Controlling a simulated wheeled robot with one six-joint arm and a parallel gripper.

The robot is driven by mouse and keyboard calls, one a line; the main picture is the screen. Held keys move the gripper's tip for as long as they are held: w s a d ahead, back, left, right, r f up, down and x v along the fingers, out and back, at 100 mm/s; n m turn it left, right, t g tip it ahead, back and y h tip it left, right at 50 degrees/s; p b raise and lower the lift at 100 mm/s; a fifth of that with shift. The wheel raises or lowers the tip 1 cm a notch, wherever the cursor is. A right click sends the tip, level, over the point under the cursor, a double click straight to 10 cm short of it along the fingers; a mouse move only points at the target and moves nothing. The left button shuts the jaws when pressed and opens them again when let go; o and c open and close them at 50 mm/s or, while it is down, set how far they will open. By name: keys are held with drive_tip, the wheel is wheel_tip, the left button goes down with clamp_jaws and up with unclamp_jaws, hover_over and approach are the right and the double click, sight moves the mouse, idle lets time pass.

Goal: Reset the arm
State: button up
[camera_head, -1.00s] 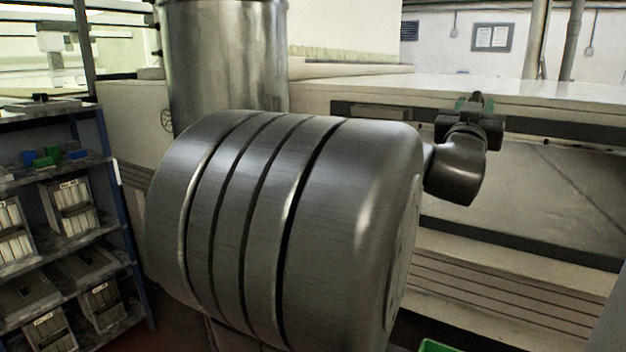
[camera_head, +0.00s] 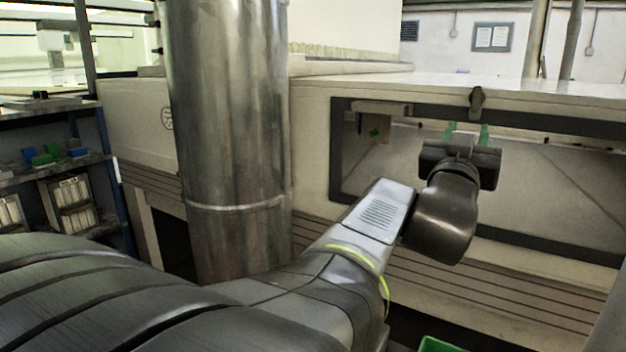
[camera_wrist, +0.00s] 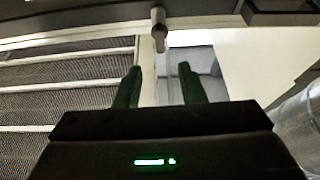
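My gripper (camera_head: 467,132) is in the right half of the head view, in front of the long pale machine (camera_head: 320,130). Its two green fingers stand apart with nothing between them. In the wrist view my gripper (camera_wrist: 160,80) also shows its fingers spread and empty. A dark knob or latch (camera_head: 477,101) on the machine's upper front edge is just above and beyond the fingers; it also shows in the wrist view (camera_wrist: 158,28). My arm reaches in from the lower left of the head view.
A thick metal column (camera_head: 228,110) stands left of centre, behind my arm. Shelves (camera_head: 75,165) with boxes and small coloured blocks are at the far left. A dark-framed opening or window (camera_head: 338,160) runs along the machine's front. A green container edge (camera_head: 440,345) shows at the bottom.

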sight(474, 100)
drive_tip(key=p+x, duration=0.1)
drive_tip(key=x, duration=1.1)
drive_tip(key=shift+w+d, duration=0.1)
drive_tip(key=shift+w, duration=0.05)
drive_tip(key=m+g+h+p, duration=0.1)
drive_tip(key=m+p, duration=0.1)
drive_tip(key=p, duration=0.1)
drive_tip(key=shift+r+m, duration=0.15)
drive_tip(key=shift+m, duration=0.25)
drive_tip(key=m+g+h+p, duration=0.1)
drive_tip(key=m+p, duration=0.1)
drive_tip(key=m+g+p, duration=0.1)
drive_tip(key=m+p, duration=0.1)
drive_tip(key=m, duration=0.1)
drive_tip(key=m+g+h+p, duration=0.1)
drive_tip(key=m+p, duration=0.1)
drive_tip(key=p, duration=0.1)
drive_tip(key=shift+a+m+h, duration=0.3)
drive_tip(key=shift+m+g+h+p, duration=0.3)
drive_tip(key=shift+m+g+p, duration=0.7)
drive_tip(key=shift+m, duration=0.8)
